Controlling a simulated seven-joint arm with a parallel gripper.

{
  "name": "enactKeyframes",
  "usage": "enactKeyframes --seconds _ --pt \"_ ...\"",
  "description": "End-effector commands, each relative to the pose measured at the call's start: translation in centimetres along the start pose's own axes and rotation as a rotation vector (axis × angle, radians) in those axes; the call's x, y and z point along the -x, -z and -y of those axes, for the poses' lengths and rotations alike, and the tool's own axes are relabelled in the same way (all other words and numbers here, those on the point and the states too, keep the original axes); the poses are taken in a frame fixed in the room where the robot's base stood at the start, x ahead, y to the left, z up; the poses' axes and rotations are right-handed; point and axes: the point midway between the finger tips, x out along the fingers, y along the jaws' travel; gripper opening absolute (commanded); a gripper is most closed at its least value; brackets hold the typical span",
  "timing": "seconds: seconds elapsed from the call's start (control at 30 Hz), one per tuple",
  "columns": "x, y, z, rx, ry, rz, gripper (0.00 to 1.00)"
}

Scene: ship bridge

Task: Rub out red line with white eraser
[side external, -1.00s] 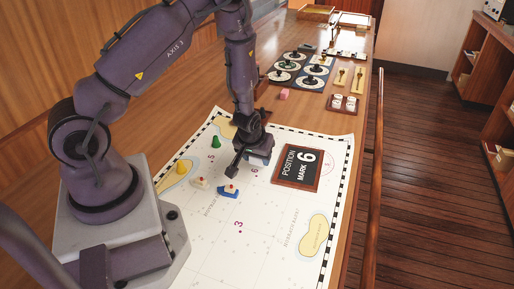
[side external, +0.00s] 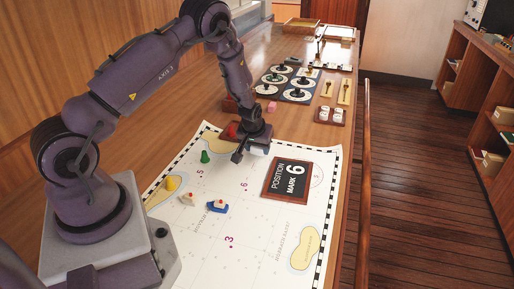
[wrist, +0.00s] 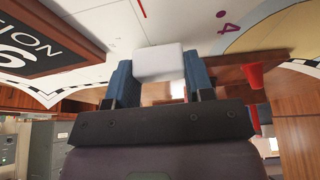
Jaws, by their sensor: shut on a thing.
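My gripper (side external: 258,150) is over the far part of the white chart (side external: 262,225), its jaws turned down. In the wrist view the blue-grey fingers (wrist: 153,80) are shut on the white eraser (wrist: 160,62), a pale block between their tips. A short red line (wrist: 141,8) shows on the chart at the top of the wrist view, beyond the eraser and apart from it in the picture. I cannot make out the red line in the side view. Whether the eraser touches the chart is unclear.
A dark "Position Mark 6" board (side external: 288,180) lies right of my gripper. A red cone (side external: 231,131) stands close on its left. Green (side external: 205,157) and yellow (side external: 171,184) pieces and small boats (side external: 217,207) stand nearer. The chart's lower right is mostly clear.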

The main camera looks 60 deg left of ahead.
Motion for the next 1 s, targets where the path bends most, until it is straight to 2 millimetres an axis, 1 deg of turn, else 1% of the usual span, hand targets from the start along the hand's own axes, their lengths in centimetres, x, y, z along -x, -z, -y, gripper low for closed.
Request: enactKeyframes --seconds 0.5,0.7,0.8,1.0 --pt "3.0 -6.8 -0.4 -0.001 -0.001 -0.001 0.29" --pt "4.0 -9.2 -0.5 0.0 -0.001 -0.002 0.29" --pt "4.3 -10.1 -0.5 0.0 -0.001 -0.002 0.29" --pt "4.7 -10.9 -0.5 0.0 -0.001 -0.002 0.29"
